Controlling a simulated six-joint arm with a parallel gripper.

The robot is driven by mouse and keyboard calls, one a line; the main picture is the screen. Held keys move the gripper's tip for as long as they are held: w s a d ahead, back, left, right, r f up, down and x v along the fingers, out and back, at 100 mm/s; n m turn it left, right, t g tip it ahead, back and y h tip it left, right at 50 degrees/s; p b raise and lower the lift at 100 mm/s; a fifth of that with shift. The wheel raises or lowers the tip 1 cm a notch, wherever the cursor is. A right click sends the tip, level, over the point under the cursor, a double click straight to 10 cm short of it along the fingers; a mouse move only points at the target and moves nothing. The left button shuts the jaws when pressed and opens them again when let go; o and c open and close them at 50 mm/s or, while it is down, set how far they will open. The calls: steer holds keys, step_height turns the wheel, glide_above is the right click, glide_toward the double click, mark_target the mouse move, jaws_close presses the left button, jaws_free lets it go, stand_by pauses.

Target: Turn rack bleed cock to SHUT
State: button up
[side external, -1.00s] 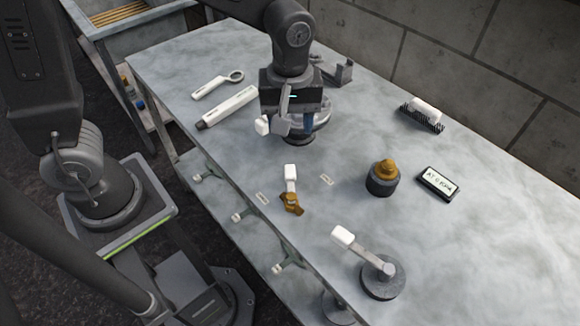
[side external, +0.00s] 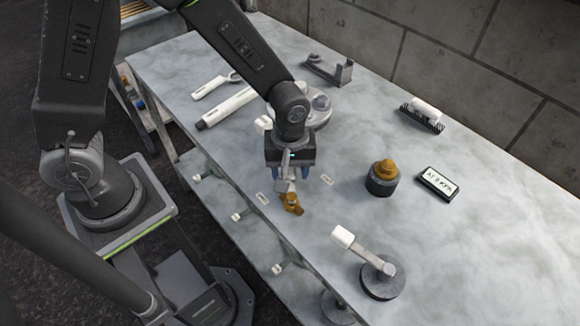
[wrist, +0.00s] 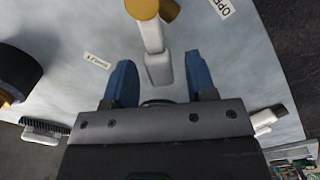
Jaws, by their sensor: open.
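The bleed cock has a brass body (side external: 292,203) on the bench top; the brass also shows at the top of the wrist view (wrist: 142,8). Its lever with a white grip (wrist: 159,68) points from the brass toward my gripper, between two small labels. The label (wrist: 222,7) on the right in the wrist view begins "OPE" and is cut off; the left label (wrist: 97,61) is too small to read surely. My gripper (side external: 290,181) is open over the lever. Its blue fingers stand either side of the white grip, with gaps. In the side view my gripper hides most of the lever.
A second white-handled lever (side external: 355,246) on a round grey base stands to the right front. A dark cylinder with an orange knob (side external: 383,177), a framed sign (side external: 438,184) and a brush (side external: 423,114) lie farther right. White tools (side external: 228,106) lie at the left.

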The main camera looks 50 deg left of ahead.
jaws_close()
stand_by(0.4)
steer(key=shift+w+d, duration=0.1)
steer(key=m, duration=0.1)
steer(key=w+d+m, duration=0.1)
steer(key=m, duration=0.2)
steer(key=shift+w+d, duration=0.2)
steer(key=shift+d, duration=0.1)
steer(key=m, duration=0.1)
steer(key=d+m, duration=0.1)
steer(key=m, duration=0.1)
steer(key=shift+w+d+m, duration=0.3)
steer(key=shift+m, duration=0.1)
steer(key=shift+d+m, duration=0.65)
steer(key=shift+m, duration=0.65)
steer(key=shift+d, duration=0.1)
jaws_free()
